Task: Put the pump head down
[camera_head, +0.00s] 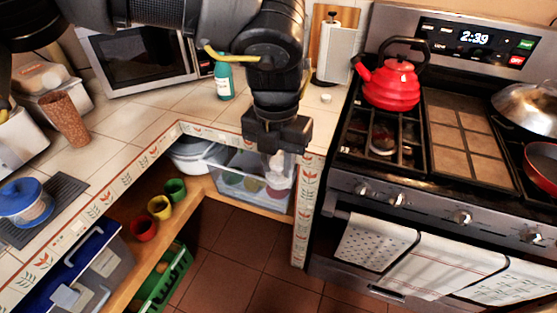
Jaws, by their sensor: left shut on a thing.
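My left gripper (276,148) points down over the front edge of the tiled counter, near its inner corner, left of the stove. It is shut on a small pale thing (277,161), which looks like the pump head and shows just below the fingers. Most of it is hidden by the gripper, so its shape is unclear. A teal bottle (223,82) with a white label stands upright on the counter behind and left of the gripper, its top partly covered by my arm. My right gripper is not in view.
A clear bin (240,181) sits on the shelf below the gripper. Several coloured cups, including a yellow one (160,207), stand on the shelf at left. A paper towel holder (336,55) and microwave (140,58) stand behind. A red kettle (390,84) is on the stove. Counter tiles left of the gripper are clear.

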